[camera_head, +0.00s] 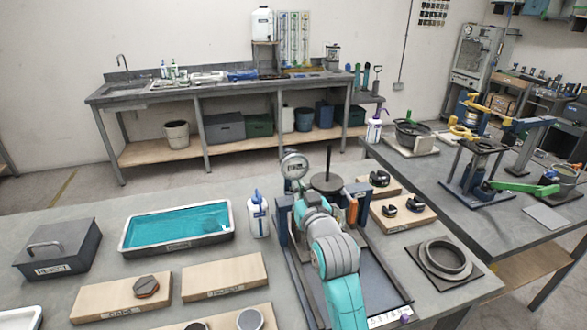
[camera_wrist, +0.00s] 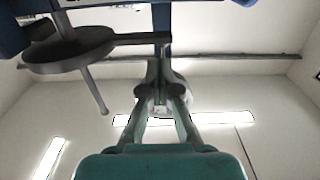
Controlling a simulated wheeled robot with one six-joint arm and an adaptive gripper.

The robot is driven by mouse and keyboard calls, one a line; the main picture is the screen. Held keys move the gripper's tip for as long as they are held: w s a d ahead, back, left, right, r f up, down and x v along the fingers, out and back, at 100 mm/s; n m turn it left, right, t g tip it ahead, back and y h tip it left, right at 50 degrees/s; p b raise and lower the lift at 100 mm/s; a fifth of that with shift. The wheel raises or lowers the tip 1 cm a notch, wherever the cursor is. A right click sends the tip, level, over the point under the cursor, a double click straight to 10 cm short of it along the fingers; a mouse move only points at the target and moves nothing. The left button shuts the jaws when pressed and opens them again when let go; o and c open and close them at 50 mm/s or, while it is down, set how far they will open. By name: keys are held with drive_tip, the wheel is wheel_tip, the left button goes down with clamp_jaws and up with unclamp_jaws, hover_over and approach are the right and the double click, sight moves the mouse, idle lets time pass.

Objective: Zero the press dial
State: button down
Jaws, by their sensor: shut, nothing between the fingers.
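The press (camera_head: 284,222) stands on the near bench, with dark blue posts and a dark base tray. Its round, pale-faced dial (camera_head: 294,165) sits on top at the left; its needle is too small to read. My teal and grey arm reaches up from the front over the press. My gripper (camera_wrist: 161,66) is shut and empty in the wrist view, with its fingertips together against the upper part of the picture. In the head view my own arm hides the fingertips, so I cannot tell whether they touch the press. The dial is not clearly visible in the wrist view.
A dark disc with a rod (camera_wrist: 68,55) is close on the left in the wrist view. A white bottle (camera_head: 258,216) and a teal-filled tray (camera_head: 178,228) stand left of the press. Wooden boards with dark clamps (camera_head: 403,212) and a ring on a plate (camera_head: 445,260) lie right.

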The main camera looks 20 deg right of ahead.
drive_tip(key=shift+a, duration=0.6)
drive_tip(key=shift+a+r, duration=0.1)
drive_tip(key=shift+a, duration=0.1)
drive_tip(key=shift+a+r, duration=0.25)
drive_tip(key=shift+a, duration=0.2)
drive_tip(key=shift+f, duration=0.1)
idle(0.3)
drive_tip(key=s, duration=0.6)
drive_tip(key=shift+a+f, duration=0.15)
drive_tip(key=shift+f, duration=0.25)
